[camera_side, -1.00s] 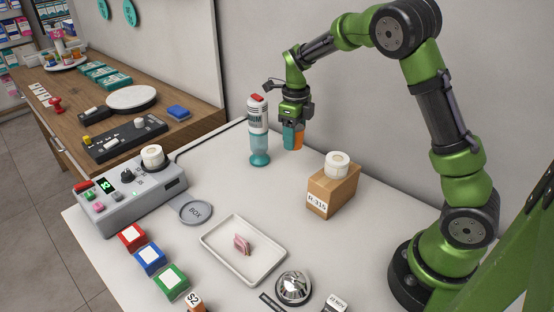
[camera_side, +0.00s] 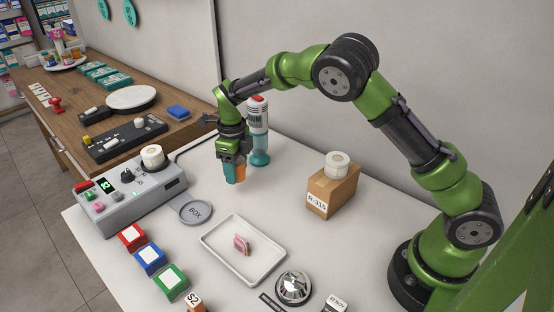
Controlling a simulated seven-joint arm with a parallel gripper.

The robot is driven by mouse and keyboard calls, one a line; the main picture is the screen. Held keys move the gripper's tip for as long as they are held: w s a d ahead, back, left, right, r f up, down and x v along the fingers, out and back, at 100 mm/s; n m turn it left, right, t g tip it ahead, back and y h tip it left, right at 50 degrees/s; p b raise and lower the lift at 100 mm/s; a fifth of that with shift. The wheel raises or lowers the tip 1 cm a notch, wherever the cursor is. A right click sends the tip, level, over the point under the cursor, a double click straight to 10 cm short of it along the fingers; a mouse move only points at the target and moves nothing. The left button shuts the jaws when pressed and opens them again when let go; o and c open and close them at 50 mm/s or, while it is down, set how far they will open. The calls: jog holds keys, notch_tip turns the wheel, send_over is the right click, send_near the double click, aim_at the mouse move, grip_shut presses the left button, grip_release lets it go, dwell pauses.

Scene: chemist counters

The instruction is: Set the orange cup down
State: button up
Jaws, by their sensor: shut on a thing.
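My gripper (camera_side: 234,163) is in the middle left of the side view, pointing down and shut on the orange cup (camera_side: 241,173). Only a narrow orange part of the cup shows; a teal piece covers its left side. The cup looks upright. It is over the white counter (camera_side: 270,205), and I cannot tell how large the gap beneath it is. The grey round pad marked BOX (camera_side: 195,212) lies in front and to the left of the cup, apart from it.
A teal-and-white bottle (camera_side: 259,145) stands close behind my gripper. A grey control box (camera_side: 125,205) is at left. A white tray (camera_side: 268,262) with a pink thing lies in front. A cardboard box (camera_side: 333,193) with a white roll on it stands at right.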

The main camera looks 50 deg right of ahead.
send_over(221, 181)
jog(key=shift+w+f, duration=0.15)
jog(key=shift+f, duration=1.9)
jog(key=shift+f, duration=0.2)
jog(key=o, duration=1)
jog(key=shift+r, duration=0.2)
